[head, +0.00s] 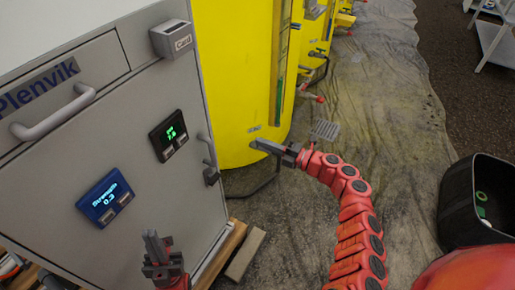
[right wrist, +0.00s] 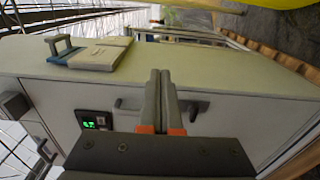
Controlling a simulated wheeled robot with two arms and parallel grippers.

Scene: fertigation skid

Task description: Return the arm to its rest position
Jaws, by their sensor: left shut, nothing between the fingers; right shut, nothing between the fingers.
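My right gripper (head: 257,144) is at the end of a red jointed arm that rises from the lower right of the head view. It is shut and empty, its tips in front of the lower part of a yellow tank (head: 230,90); I cannot tell if they touch it. In the right wrist view its two grey fingers (right wrist: 159,74) are together, with the cabinet behind them. My left gripper (head: 153,236) is shut and empty, pointing up in front of the lower part of the grey cabinet (head: 140,110).
The cabinet has a handle (head: 55,115), a blue display (head: 104,197), a dark display (head: 168,135) and a card box (head: 172,38). A black bin (head: 478,205) stands at right. A wood block (head: 245,253) lies by the cabinet. Red-handled valves (head: 312,95) stick out from the tanks.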

